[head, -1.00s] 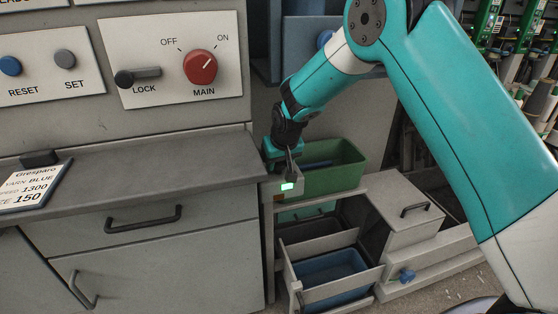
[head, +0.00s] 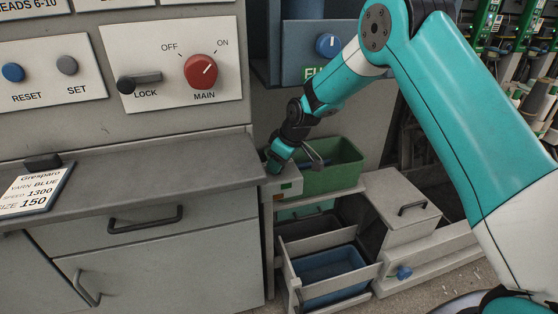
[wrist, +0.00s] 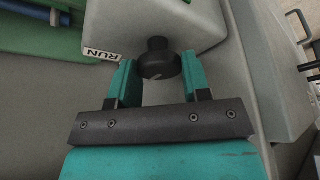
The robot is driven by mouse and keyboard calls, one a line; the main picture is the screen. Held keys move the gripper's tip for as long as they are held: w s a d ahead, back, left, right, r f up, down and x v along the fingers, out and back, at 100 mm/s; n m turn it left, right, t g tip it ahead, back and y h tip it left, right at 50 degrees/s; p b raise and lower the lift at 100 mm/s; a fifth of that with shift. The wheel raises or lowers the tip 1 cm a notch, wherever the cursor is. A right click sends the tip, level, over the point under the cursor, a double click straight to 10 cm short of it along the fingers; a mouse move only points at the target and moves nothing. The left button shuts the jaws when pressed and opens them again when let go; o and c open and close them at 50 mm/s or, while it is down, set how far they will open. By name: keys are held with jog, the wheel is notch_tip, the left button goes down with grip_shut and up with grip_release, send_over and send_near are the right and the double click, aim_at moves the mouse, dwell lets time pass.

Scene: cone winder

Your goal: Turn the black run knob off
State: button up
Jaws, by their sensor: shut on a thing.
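The black run knob (wrist: 160,52) shows in the wrist view on a pale box, beside a white RUN label (wrist: 102,55). My gripper (wrist: 158,68) has its two teal fingers on either side of the knob and is shut on it. In the head view my gripper (head: 277,163) is at the small pale box (head: 290,187) at the right end of the grey counter. The knob is hidden there behind my gripper.
A green bin (head: 335,178) stands just right of the box. Below it is an open drawer with a blue bin (head: 330,263). The grey counter (head: 130,180) lies left, under a panel with the red MAIN knob (head: 201,71). A blue panel (head: 305,65) hangs above.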

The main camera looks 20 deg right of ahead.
dwell(0.3)
jog(key=o, duration=0.9)
jog(key=v, duration=0.7)
jog(key=shift+d+r, duration=0.1)
jog(key=shift+r, duration=0.15)
jog(key=shift+r, duration=0.1)
